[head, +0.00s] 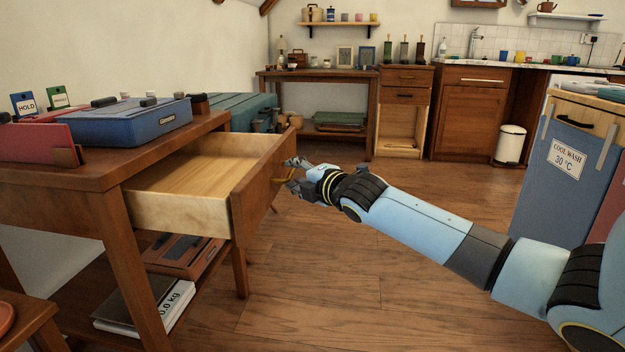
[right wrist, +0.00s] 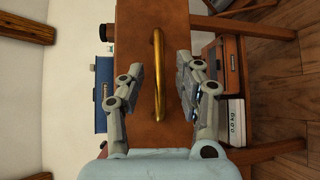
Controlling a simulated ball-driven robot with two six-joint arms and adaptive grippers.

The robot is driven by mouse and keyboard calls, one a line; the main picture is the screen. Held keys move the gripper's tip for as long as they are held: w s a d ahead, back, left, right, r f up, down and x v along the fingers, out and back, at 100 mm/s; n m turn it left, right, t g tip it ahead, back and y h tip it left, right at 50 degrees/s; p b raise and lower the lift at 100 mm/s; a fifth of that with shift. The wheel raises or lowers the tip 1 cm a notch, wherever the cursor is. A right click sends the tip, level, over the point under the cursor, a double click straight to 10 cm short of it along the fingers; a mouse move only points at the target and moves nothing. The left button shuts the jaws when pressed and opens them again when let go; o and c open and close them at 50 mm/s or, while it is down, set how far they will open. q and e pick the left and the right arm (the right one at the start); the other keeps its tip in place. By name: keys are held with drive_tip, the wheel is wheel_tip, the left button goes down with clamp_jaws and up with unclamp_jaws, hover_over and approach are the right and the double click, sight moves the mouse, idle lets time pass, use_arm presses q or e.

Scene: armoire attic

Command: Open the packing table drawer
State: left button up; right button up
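The packing table (head: 95,172) stands at the left in the head view. Its wooden drawer (head: 190,190) is pulled well out, and its pale inside looks empty. The brown drawer front (head: 256,195) carries a curved brass handle (head: 284,180). My right gripper (head: 297,176) is at this handle. In the right wrist view the brass handle (right wrist: 158,75) stands between the two fingers of my right gripper (right wrist: 160,72), with a gap on either side. The fingers are apart and the gripper is open. My left gripper is not in view.
A lower shelf holds a brown-red box (head: 185,255) and a weight-marked box (head: 145,305). A blue cabinet (head: 550,180) stands at the right. The floor (head: 330,270) between is clear.

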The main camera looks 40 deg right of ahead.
drive_tip(key=s+r, duration=0.1)
drive_tip(key=s, duration=0.8)
drive_tip(key=shift+s+a+r, duration=0.3)
drive_tip(key=shift+s+a, duration=0.05)
drive_tip(key=shift+a, duration=0.05)
drive_tip(key=s+a+f+m+g, duration=0.3)
drive_tip(key=s+f+m+g, duration=0.15)
drive_tip(key=s+f, duration=0.45)
drive_tip(key=s+a+f+m+g+h, duration=0.1)
drive_tip(key=s+a+f+m+g, duration=0.3)
drive_tip(key=s+f, duration=0.55)
drive_tip(key=s+a+f+m+g, duration=0.25)
drive_tip(key=s+f+m, duration=0.25)
drive_tip(key=s+f, duration=0.4)
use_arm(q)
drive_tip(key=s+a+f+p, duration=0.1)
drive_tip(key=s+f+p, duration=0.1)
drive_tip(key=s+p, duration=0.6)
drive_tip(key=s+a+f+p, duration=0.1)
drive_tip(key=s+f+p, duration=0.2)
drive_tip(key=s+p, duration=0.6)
use_arm(e)
drive_tip(key=s+f+m+g, duration=0.2)
drive_tip(key=s+f, duration=0.1)
drive_tip(key=s, duration=1)
drive_tip(key=s+a+f+m+g+y, duration=0.1)
drive_tip(key=s+f+m+g, duration=0.2)
drive_tip(key=s, duration=1)
drive_tip(key=shift+a+f, duration=0.15)
drive_tip(key=shift+f, duration=0.35)
